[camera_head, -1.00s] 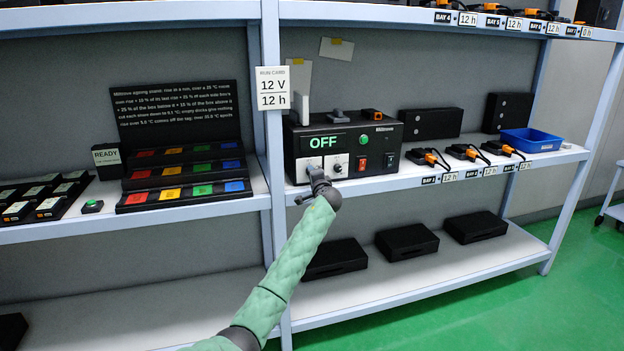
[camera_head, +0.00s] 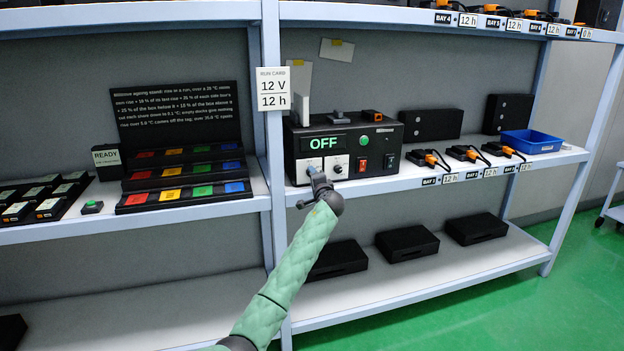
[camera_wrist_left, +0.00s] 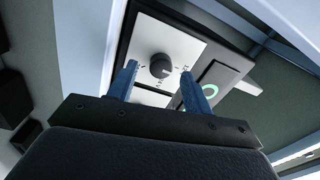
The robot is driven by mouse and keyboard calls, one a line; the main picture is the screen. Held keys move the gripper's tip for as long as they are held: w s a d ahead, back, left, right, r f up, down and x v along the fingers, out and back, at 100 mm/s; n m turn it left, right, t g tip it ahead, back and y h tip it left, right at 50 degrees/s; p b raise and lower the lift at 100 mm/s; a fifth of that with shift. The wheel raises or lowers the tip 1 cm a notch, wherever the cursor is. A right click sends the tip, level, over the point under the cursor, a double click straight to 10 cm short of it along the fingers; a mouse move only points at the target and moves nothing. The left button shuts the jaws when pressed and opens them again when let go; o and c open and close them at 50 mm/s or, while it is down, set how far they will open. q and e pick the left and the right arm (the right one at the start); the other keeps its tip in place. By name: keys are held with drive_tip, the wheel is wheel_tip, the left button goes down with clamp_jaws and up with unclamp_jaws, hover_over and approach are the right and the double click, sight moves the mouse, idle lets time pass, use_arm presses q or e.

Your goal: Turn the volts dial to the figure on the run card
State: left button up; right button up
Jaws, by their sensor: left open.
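The run card (camera_head: 273,88) on the shelf post reads 12 V and 12 h. The black power box (camera_head: 382,140) stands on the middle shelf, and its display (camera_head: 323,142) reads OFF. Its front has two white dial plates; the right-hand dial (camera_head: 337,168) is visible. In the left wrist view a dark round dial (camera_wrist_left: 160,66) lies between the open blue fingers of my left gripper (camera_wrist_left: 157,71), with gaps on both sides. Its lettering is too small to read. My right gripper is out of view.
A red switch (camera_head: 363,165) and black switch sit right of the dials. Wired units with bay tags and a blue bin (camera_head: 530,141) stand further right. A rack of coloured blocks (camera_head: 186,178) is left of the post.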

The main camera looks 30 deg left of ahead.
use_arm(q)
drive_tip(key=v, duration=0.5)
drive_tip(key=shift+s+d+b, duration=0.25)
drive_tip(key=shift+b, duration=0.1)
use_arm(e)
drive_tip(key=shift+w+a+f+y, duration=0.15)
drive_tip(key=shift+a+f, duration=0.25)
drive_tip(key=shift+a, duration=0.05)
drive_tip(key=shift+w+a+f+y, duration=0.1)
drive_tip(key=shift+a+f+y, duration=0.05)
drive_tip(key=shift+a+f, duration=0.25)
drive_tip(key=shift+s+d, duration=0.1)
